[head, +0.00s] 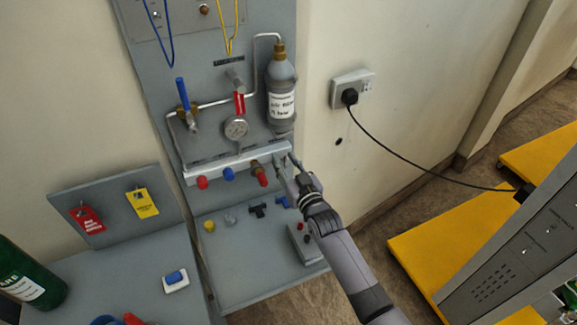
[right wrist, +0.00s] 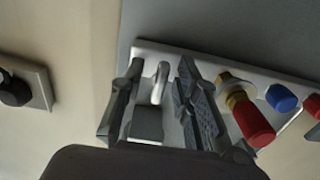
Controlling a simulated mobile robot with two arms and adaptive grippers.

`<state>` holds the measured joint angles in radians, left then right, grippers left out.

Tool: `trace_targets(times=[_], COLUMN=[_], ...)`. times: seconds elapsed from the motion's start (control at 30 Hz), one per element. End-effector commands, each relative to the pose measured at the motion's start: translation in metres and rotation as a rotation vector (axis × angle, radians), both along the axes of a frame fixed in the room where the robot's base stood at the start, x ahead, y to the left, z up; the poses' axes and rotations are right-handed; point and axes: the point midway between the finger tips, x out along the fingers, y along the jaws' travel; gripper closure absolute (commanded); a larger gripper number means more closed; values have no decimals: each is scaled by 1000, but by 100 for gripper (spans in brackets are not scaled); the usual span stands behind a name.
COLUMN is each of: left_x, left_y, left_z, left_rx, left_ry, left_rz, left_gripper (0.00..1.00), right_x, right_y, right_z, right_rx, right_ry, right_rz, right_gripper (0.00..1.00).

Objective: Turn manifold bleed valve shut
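The manifold (head: 235,162) is a pale horizontal bar on the grey panel; it also shows in the right wrist view (right wrist: 225,68). My right gripper (head: 286,164) is at its right end. In the right wrist view my right gripper (right wrist: 158,92) is open, its two dark fingers apart on either side of a small pale metal lever (right wrist: 158,80). This lever sits at the manifold's end and may be the bleed valve; I cannot tell whether the fingers touch it. The head view hides it behind the gripper. My left gripper is not in view.
A brass valve with a red handle (right wrist: 250,118) stands close beside my right gripper's finger. Blue (head: 228,174) and red (head: 202,182) caps are further left. A gauge (head: 236,128) and a grey bottle (head: 281,90) are above. A shelf with small fittings lies below.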

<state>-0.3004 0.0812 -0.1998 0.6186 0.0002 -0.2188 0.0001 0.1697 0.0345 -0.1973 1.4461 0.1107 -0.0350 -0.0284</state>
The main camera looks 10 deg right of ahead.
Motion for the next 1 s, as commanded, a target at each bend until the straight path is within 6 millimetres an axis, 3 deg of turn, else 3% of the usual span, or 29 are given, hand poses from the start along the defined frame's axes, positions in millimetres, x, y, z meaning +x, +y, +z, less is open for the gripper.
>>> trace_targets(times=[0.17, 0.6, 0.8, 1.0], left_x=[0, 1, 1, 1], left_y=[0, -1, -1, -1], left_z=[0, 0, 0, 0], left_rx=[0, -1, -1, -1], left_ry=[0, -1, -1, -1], left_rz=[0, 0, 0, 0], left_gripper=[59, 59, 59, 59], right_x=[-17, -101, -116, -118], right_y=[-4, -20, -23, -23], right_z=[-1, -2, -1, -1], right_rx=[0, -2, -1, 0], right_ry=[1, 3, 1, 1], right_rz=[0, 0, 0, 0], right_gripper=[71, 71, 71, 71])
